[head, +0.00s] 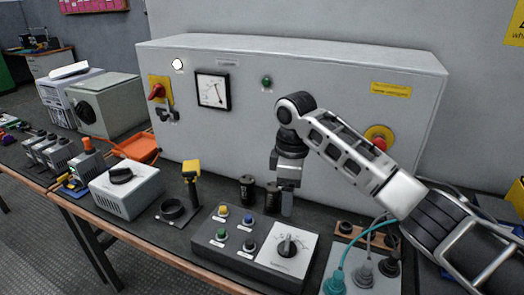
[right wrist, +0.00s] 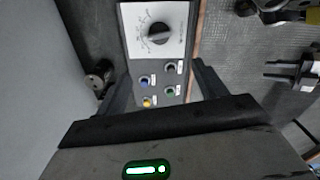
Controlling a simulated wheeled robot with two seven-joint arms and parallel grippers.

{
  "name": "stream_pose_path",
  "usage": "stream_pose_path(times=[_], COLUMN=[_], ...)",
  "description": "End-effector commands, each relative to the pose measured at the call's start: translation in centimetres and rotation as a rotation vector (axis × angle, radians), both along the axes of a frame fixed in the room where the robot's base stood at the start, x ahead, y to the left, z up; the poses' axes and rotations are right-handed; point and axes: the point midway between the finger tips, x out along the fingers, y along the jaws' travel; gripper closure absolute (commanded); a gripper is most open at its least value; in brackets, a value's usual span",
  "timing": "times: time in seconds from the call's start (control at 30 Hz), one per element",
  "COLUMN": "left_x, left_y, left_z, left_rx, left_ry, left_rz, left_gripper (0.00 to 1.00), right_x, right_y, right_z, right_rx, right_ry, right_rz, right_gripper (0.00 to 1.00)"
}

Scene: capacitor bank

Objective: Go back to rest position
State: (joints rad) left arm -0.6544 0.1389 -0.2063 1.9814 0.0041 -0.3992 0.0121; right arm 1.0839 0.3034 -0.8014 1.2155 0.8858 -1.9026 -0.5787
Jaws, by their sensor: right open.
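My right arm comes in from the right in the head view, and its gripper (head: 287,204) points down behind the control box (head: 215,240). The gripper is empty. In the right wrist view its two fingers (right wrist: 164,85) stand apart, with the box's grey dial plate (right wrist: 128,42) and coloured buttons seen between and beyond them. I cannot tell whether the gripper touches the nearer one. My left gripper is not in the head view.
A large grey cabinet (head: 225,140) with a gauge (head: 213,91), red switch (head: 157,92) and red emergency button (head: 379,141) stands behind. A yellow-topped post (head: 192,170), a grey box (head: 128,193) and an orange tray (head: 138,147) are left. Teal and grey plugs (head: 334,282) lie right.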

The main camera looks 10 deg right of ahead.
Motion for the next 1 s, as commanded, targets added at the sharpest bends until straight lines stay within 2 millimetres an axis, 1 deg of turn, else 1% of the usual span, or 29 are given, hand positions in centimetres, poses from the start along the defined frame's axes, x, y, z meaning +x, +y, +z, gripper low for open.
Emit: stream_pose_path(times=[0.07, 0.17, 0.2, 0.27, 0.3, 0.37, 0.4, 0.47, 0.5, 0.57, 0.6, 0.7, 0.8, 1.0], left_x=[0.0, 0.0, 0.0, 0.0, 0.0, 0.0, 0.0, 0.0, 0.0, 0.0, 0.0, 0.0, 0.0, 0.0], left_y=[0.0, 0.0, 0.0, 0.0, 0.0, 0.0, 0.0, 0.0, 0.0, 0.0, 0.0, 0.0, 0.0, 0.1], left_z=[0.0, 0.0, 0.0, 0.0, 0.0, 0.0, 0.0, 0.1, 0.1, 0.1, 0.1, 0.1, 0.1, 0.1], left_rx=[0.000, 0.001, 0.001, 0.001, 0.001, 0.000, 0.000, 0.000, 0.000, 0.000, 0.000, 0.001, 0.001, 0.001], left_ry=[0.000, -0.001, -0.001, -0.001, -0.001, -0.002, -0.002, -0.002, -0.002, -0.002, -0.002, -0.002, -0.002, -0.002], left_rz=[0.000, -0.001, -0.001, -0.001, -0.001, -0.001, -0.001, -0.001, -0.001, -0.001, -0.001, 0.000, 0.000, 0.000], left_gripper=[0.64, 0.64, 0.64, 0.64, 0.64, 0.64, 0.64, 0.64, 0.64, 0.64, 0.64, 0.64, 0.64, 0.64], right_x=[-0.6, -2.3, -3.4, -5.4, -6.8, -9.0, -10.4, -12.7, -14.2, -16.4, -17.8, -21.0, -23.4, -27.3], right_y=[0.5, 1.9, 2.6, 3.7, 4.4, 5.1, 5.4, 5.6, 5.5, 5.1, 4.6, 3.1, 1.4, -1.7], right_z=[-1.1, -3.9, -5.4, -7.6, -9.0, -10.8, -11.8, -13.1, -13.8, -14.6, -15.0, -15.5, -15.5, -15.0], right_rx=[0.009, 0.035, 0.054, 0.088, 0.115, 0.153, 0.176, 0.211, 0.231, 0.255, 0.267, 0.277, 0.270, 0.236], right_ry=[0.003, 0.000, -0.005, -0.014, -0.024, -0.039, -0.050, -0.066, -0.076, -0.093, -0.106, -0.138, -0.165, -0.213], right_rz=[0.001, -0.007, -0.018, -0.044, -0.070, -0.120, -0.161, -0.232, -0.284, -0.372, -0.433, -0.573, -0.685, -0.855], right_gripper=[0.29, 0.29, 0.29, 0.29, 0.29, 0.29, 0.29, 0.29, 0.29, 0.29, 0.29, 0.29, 0.29, 0.29])
